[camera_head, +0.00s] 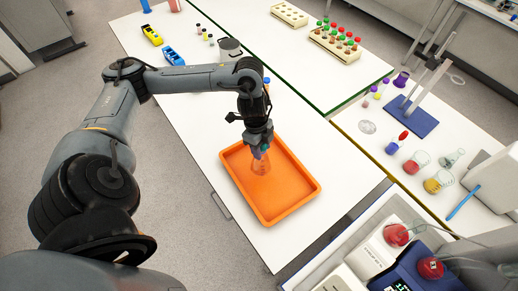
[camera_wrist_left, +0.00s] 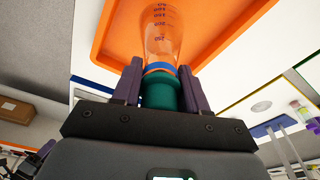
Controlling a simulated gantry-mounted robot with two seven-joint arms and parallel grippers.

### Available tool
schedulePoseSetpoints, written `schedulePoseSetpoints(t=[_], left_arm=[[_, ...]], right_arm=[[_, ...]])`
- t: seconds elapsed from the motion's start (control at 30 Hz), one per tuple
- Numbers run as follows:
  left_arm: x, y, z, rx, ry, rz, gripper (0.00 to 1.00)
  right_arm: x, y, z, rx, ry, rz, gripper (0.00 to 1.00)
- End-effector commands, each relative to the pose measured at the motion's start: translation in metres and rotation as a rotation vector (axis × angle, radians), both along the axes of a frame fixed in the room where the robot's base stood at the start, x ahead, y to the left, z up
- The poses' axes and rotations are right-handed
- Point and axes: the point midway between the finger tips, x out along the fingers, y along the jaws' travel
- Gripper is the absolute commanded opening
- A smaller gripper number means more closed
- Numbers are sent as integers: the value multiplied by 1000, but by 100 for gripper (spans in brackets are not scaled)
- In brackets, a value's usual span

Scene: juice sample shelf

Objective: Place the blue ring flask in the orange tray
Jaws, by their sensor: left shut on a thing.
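The orange tray (camera_head: 292,206) lies on the white bench in the head view; its surface also fills the upper part of the left wrist view (camera_wrist_left: 110,35). My left gripper (camera_head: 259,150) is over the tray's far half, pointing down. In the left wrist view my left gripper (camera_wrist_left: 160,90) is shut on the blue ring flask (camera_wrist_left: 160,38), a clear glass flask with a blue ring and a green top. In the head view the flask (camera_head: 260,166) shows faintly against the orange floor of the tray. I cannot tell whether its base touches the tray.
A rack of colored-cap vials (camera_head: 335,43) stands at the back. A blue stand base (camera_head: 411,117) and beakers (camera_head: 417,161) are on the right bench. A balance-like device (camera_head: 402,272) is at the lower right. White bench around the tray's left and front is clear.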

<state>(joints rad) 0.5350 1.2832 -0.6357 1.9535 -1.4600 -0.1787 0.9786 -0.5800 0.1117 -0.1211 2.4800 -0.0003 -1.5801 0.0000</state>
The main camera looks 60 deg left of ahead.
Motion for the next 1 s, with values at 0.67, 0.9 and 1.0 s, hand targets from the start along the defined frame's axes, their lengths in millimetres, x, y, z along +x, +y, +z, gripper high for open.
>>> schedulePoseSetpoints(t=[0.67, 0.9, 1.0], left_arm=[[21, 67, -45, -1, 0, 0, 0], [21, 66, -71, -1, 0, 0, 0], [21, 66, -80, 0, 1, 0, 0]], right_arm=[[0, -3, 0, -13, -1, 6, 43], [0, -2, 4, -6, 0, 2, 43], [0, -1, 5, -3, -1, 1, 43]])
